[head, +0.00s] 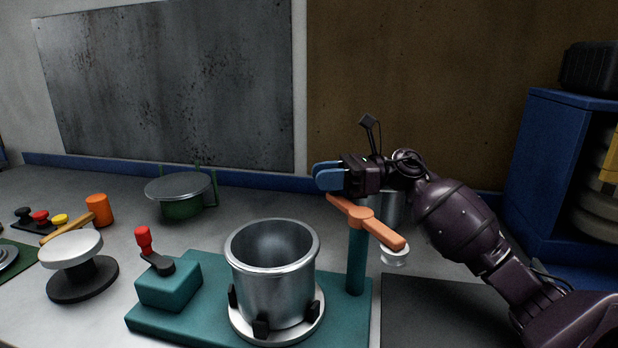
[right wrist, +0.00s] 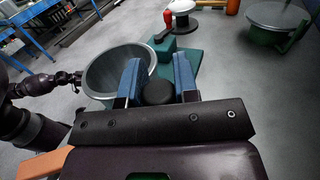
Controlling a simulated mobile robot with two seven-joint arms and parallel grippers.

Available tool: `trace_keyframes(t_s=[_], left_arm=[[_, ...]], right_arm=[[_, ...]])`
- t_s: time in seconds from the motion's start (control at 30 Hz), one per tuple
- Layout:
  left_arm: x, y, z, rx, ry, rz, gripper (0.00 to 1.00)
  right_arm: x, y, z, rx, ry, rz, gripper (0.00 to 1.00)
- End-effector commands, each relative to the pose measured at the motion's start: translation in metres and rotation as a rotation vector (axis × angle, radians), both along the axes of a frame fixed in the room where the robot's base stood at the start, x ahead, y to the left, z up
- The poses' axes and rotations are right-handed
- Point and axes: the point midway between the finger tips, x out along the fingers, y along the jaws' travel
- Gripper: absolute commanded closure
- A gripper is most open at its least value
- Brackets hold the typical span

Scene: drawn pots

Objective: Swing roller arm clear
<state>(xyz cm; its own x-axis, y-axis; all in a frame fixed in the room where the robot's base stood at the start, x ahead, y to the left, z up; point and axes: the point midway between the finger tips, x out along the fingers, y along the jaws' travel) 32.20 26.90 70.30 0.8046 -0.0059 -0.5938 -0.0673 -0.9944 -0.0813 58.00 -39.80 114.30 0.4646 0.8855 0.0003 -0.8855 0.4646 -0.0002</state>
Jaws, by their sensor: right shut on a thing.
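The orange roller arm (head: 381,232) sits on top of a teal post (head: 357,262), right of the metal pot (head: 270,270). A white roller (head: 395,256) hangs under its right end. My right gripper (head: 327,176) is at the arm's left end, its blue fingers close above it. In the right wrist view its fingers are shut on a round black knob (right wrist: 158,92); the head view hides the knob. The pot (right wrist: 118,72) lies beyond the fingers there. My left gripper (right wrist: 68,78) appears near the pot's rim, too small to read its jaws.
A teal base (head: 165,322) carries the pot and a block with a red-knobbed lever (head: 144,240). A blue shelf (head: 560,160) is at right. A dark flat panel (head: 440,312) lies in front.

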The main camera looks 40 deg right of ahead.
Motion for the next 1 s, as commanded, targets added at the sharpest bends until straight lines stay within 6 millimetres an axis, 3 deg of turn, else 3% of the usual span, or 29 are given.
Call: trace_keyframes(t_s=[0.5,0.53,0.67,1.0], left_arm=[[0.0006,0.001,-0.0008,0.005,0.001,-0.006,0.46],[0.0006,0.001,-0.0008,0.005,0.001,-0.006,0.46],[0.0006,0.0009,-0.0007,0.004,0.001,-0.005,0.46],[0.0012,-0.0011,-0.0005,-0.003,0.0,0.001,0.46]], right_arm=[[-0.0038,-0.0035,-0.0014,-0.001,0.003,0.007,1.0],[-0.0038,-0.0035,-0.0014,-0.001,0.003,0.007,0.69],[-0.0037,-0.0037,-0.001,0.0,0.001,0.006,0.49],[-0.0042,-0.0058,-0.0005,0.0,0.001,0.004,0.46]])
